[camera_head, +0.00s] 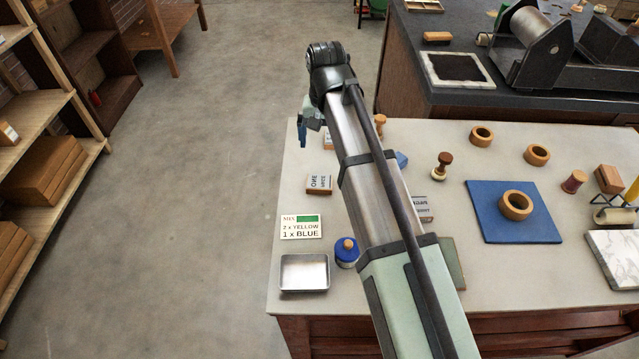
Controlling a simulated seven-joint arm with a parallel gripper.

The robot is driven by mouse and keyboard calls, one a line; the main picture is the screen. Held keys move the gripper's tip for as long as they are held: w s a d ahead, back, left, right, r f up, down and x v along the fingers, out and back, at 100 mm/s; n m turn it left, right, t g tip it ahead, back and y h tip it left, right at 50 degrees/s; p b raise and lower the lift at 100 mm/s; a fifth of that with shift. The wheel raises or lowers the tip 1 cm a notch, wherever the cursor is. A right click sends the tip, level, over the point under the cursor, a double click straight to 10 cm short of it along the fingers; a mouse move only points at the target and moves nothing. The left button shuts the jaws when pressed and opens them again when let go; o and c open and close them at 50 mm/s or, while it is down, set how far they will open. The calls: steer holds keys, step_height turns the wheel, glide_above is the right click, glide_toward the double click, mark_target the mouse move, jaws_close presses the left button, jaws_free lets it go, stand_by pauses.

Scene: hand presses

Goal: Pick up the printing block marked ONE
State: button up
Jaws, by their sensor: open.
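A small wooden printing block (319,185) with a pale face and dark lettering lies near the left side of the light table; its lettering seems to read ONE, though it is small and hard to make out. Another block (328,141) shows partly behind my gripper, and a further lettered block (422,209) is partly hidden by my arm. My gripper (302,136) is open and hangs by the table's left edge, up and left of the ONE block and apart from it. Its fingertips are small and seen side-on.
A recipe card (301,227), a metal tray (304,273) and a blue jar (346,253) stand at the front left. My arm crosses the table's middle. A blue mat (480,225) with a wooden ring (516,205), a stamp (442,165) and a marble slab (613,256) are to the right.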

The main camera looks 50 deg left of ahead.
glide_above(319, 181)
steer(key=f, duration=0.8)
steer(key=shift+w+d+f, duration=0.1)
steer(key=shift+d+f, duration=0.15)
steer(key=shift+a+f, duration=0.15)
steer(key=shift+f, duration=2.5)
steer(key=c, duration=1.1)
steer(key=shift+r, duration=0.15)
